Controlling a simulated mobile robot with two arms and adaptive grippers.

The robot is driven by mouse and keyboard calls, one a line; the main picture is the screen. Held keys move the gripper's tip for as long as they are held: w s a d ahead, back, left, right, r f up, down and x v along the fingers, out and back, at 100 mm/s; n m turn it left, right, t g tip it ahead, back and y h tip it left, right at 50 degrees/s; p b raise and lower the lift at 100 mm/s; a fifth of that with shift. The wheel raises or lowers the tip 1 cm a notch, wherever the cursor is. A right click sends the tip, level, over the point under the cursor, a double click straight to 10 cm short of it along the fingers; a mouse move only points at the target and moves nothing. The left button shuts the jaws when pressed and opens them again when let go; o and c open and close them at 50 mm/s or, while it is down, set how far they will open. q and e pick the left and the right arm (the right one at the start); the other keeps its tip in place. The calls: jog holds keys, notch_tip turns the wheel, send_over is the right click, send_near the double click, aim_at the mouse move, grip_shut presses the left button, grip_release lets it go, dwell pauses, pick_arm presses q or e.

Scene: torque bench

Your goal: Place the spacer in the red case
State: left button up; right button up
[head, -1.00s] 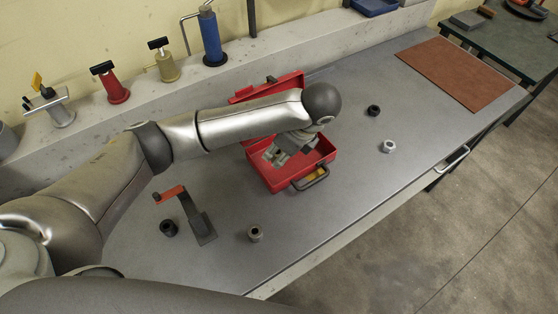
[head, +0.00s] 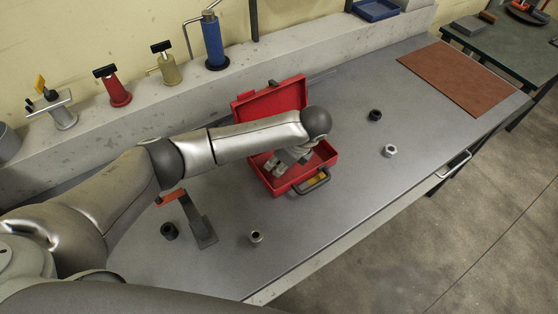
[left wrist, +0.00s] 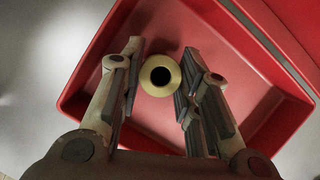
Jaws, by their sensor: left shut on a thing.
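The red case (head: 283,189) lies open on the grey bench, its lid (head: 270,101) raised at the back. It also shows in the left wrist view (left wrist: 100,72). My left gripper (head: 271,166) points down inside the case's outline. In the left wrist view my left gripper (left wrist: 160,77) is shut on the spacer, a pale yellow ring (left wrist: 160,89) with a dark hole, above the case floor. Whether the spacer touches the floor cannot be told. In the head view my gripper hides it. My right gripper is not in view.
A black ring (head: 375,115) and a grey nut-like part (head: 390,151) lie right of the case. Several clamp-like tools stand on the back ledge (head: 150,104).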

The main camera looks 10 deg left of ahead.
pick_arm(q)
jog(key=o, duration=1.1)
jog(key=shift+f, duration=0.1)
jog(key=v, duration=1.2)
jog(key=shift+s, duration=0.1)
